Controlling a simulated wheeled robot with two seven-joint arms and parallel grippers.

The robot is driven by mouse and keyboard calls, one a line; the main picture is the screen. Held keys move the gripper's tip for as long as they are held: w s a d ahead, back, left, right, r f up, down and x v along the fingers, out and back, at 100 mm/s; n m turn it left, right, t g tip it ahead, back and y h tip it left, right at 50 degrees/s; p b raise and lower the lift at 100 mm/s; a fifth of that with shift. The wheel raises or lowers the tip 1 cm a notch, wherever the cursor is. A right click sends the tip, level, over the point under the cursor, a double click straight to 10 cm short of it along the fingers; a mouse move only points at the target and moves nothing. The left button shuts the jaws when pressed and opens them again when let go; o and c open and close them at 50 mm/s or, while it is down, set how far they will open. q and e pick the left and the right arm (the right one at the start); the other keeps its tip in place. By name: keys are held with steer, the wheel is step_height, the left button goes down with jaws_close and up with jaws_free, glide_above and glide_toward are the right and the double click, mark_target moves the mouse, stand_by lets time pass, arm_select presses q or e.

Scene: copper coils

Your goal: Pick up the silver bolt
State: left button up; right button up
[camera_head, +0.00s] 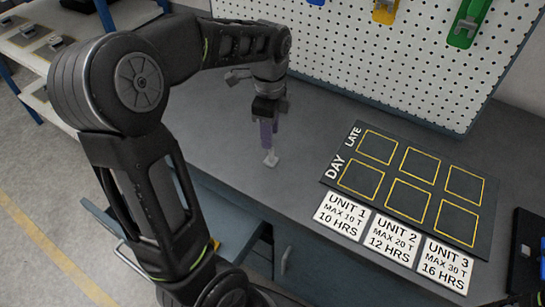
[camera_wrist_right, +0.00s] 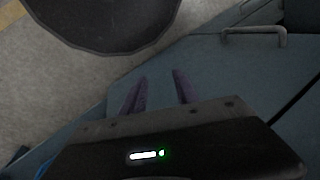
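The silver bolt (camera_head: 270,159) is a small pale grey piece at the worktop, directly below my left gripper (camera_head: 268,146) in the head view. The left gripper points down, and its purple fingers overlap one another from this angle. The fingertips meet the top of the bolt in the picture; I cannot tell whether they grip it or are just above it. My right gripper (camera_wrist_right: 160,75) shows in the right wrist view with its two purple fingers apart and nothing between them. The bolt is not visible in that view.
A dark mat (camera_head: 409,183) with yellow squares lies on the worktop (camera_head: 225,130) to the right, with white unit cards (camera_head: 393,237) in front. A white pegboard (camera_head: 350,62) rises behind. A blue-grey cabinet surface with a handle (camera_wrist_right: 255,32) lies below the right gripper.

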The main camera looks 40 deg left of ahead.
mark_target(271, 151)
arm_select(q)
steer(key=shift+f, duration=1.2)
steer(key=shift+f, duration=0.1)
step_height(271, 151, down, 5)
steer(key=shift+d+p, duration=0.1)
steer(key=shift+p, duration=0.45)
steer(key=shift+c, duration=0.5)
jaws_close()
